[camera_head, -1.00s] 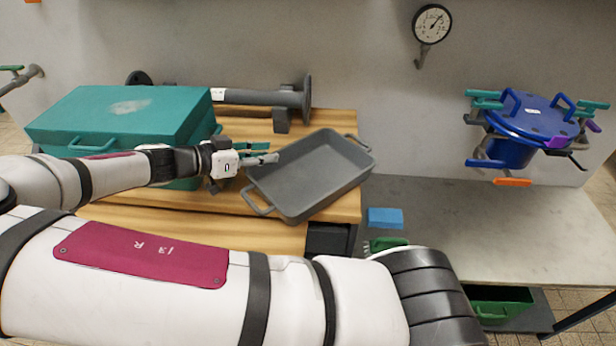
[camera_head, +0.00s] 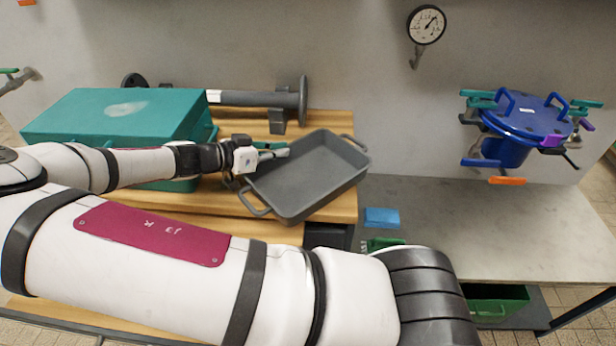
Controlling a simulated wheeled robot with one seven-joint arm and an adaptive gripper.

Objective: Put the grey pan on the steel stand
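The grey pan (camera_head: 310,180) is a rectangular, open and empty tray with a loop handle at each end. It rests at an angle on the right end of the wooden-topped table (camera_head: 215,206). My gripper (camera_head: 278,155) is at the pan's left rim, with its fingers reaching over or against that rim. The fingers are small and partly hidden, so I cannot tell whether they are closed on the rim. A stand with a broad grey top (camera_head: 460,225) is to the right of the table; I take it for the steel stand.
A teal case (camera_head: 110,115) and a grey flanged pipe (camera_head: 255,98) are on the wooden table. A blue lidded vessel (camera_head: 520,125) is at the stand's back right. A blue block (camera_head: 382,217) is near its left edge. The stand's middle is clear.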

